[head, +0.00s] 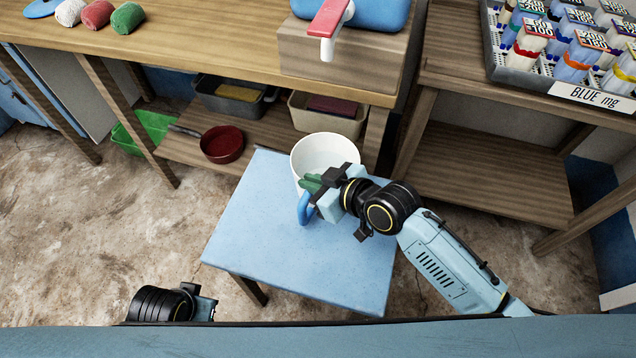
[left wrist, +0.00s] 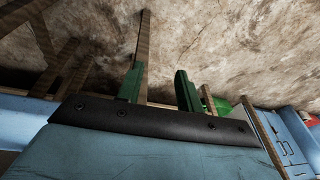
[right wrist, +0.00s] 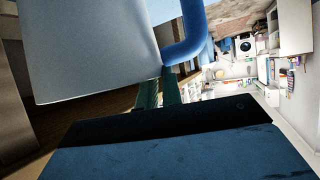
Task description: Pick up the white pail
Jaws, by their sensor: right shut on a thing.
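The white pail (head: 325,150) is at the back of the small blue table (head: 270,260) in the head view, with its round mouth facing up. Its blue handle (head: 304,209) is on the near left side. My right gripper (head: 312,184) has its green fingers shut on the pail by the handle. In the right wrist view the pail (right wrist: 90,45) and handle (right wrist: 190,35) fill the top, close to the fingers (right wrist: 158,92). I cannot tell whether the pail's base touches the table; it is hidden. My left gripper (left wrist: 160,85) is open and empty, low at the left.
A wooden bench (head: 190,45) stands behind, with a red pan (head: 222,145) and bins on its lower shelf. A tray of bottles (head: 515,78) is at the back right. The front of the blue table is clear.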

